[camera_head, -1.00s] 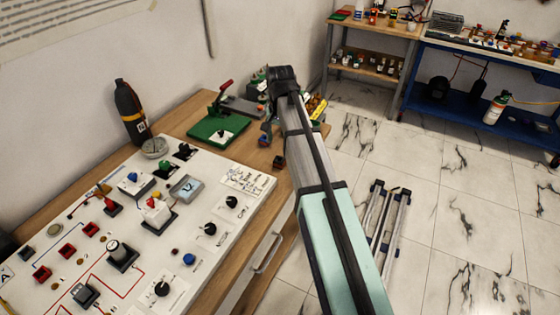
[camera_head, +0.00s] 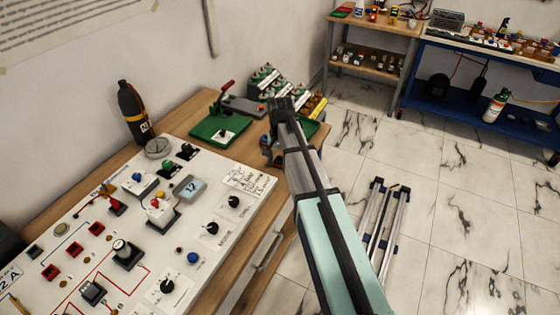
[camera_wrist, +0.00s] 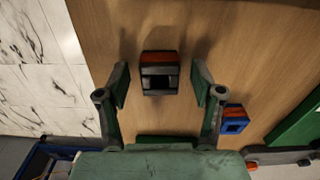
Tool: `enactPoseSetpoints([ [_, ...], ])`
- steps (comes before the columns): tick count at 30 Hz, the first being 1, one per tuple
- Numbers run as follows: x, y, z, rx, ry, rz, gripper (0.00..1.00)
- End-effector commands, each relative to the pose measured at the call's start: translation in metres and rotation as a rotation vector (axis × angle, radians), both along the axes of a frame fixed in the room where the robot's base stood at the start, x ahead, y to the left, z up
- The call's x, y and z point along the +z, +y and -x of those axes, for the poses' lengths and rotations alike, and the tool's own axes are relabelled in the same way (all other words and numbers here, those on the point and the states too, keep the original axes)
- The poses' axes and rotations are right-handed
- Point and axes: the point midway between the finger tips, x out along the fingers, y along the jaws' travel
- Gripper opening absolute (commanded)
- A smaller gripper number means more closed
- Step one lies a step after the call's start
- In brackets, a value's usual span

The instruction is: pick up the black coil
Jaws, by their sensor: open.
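The black coil (camera_wrist: 157,82), a small square block with a hole and an orange-red side, is on the wooden bench in the wrist view. My gripper (camera_wrist: 160,84) is open, with one finger on each side of the coil and a visible gap on both sides. I cannot tell from this view how far above the bench the fingertips are. In the head view my gripper (camera_head: 274,153) is low over the bench's right end, and the coil cannot be made out there.
A blue coil (camera_wrist: 235,124) with an orange-red side lies just outside my right finger. A green-based press (camera_head: 220,129) stands on the bench, with racks of small parts (camera_head: 264,80) behind.

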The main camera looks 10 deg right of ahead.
Motion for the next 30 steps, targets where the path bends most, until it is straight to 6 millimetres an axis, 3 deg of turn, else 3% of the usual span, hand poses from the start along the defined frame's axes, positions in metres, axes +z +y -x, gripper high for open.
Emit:
enactPoseSetpoints([
  [8, -0.0022, -0.0001, -0.0001, 0.000, -0.001, 0.001, 0.67],
  [12, -0.0021, -0.0001, -0.0001, 0.000, 0.000, 0.000, 0.17],
  [14, -0.0021, -0.0001, -0.0001, 0.000, 0.000, 0.000, 0.01],
  [30, 0.0048, -0.0001, -0.0004, 0.000, -0.001, 0.001, 0.01],
])
